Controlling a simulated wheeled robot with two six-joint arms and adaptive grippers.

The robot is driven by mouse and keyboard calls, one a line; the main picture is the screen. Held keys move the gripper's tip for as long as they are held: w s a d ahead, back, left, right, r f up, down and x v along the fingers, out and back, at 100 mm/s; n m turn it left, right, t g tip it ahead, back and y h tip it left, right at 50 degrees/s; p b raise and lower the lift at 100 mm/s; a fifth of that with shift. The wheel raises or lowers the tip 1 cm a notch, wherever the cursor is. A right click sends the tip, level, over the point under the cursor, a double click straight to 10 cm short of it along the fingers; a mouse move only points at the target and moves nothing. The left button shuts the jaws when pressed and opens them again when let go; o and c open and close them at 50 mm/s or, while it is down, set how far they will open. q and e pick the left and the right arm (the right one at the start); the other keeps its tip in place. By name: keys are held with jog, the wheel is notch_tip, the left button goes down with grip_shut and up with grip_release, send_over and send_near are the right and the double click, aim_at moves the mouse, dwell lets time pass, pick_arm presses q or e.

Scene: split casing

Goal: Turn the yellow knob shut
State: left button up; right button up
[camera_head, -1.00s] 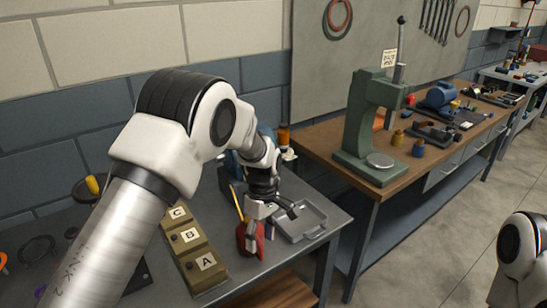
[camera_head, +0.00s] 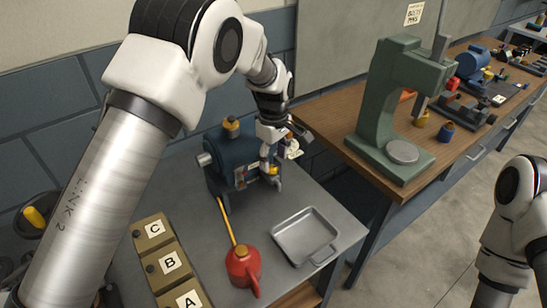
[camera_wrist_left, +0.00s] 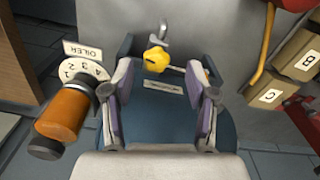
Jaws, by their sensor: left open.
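The yellow knob (camera_wrist_left: 156,60) sits on the blue casing (camera_head: 228,150). In the wrist view it lies between and slightly beyond the spread fingers of my left gripper (camera_wrist_left: 160,78), with a pale lever beside it. No contact between fingers and knob is clear. In the head view the left gripper (camera_head: 272,178) is at the casing's right side, and a small bit of the yellow knob (camera_head: 272,170) shows by the fingers. My left gripper is open and empty. My right arm shows at the right edge; its gripper is out of view.
An orange oiler (camera_wrist_left: 65,112) with a dark cap and numbered dial stands close to the left finger in the wrist view. A grey tray (camera_head: 326,250), a red oil can (camera_head: 243,268) and lettered boxes (camera_head: 168,262) are on the table. A green press (camera_head: 385,100) stands right.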

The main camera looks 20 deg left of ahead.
aim_at(272, 166)
pick_arm(q)
jog(key=f, duration=0.2)
jog(key=w+f, duration=0.1)
jog(key=shift+a+f, duration=0.35)
jog(key=shift+a, duration=0.05)
jog(key=shift+w+f, duration=0.1)
jog(key=shift+d, duration=0.1)
jog(key=shift+s+d+r, duration=0.1)
jog(key=shift+s+r, duration=0.15)
jog(key=c, duration=0.5)
jog(key=shift+s, duration=0.15)
jog(key=c, duration=0.5)
grip_shut()
pick_arm(e)
jog(key=shift+w+a+r, duration=0.1)
jog(key=shift+w+r, duration=0.2)
jog(key=shift+r, duration=0.05)
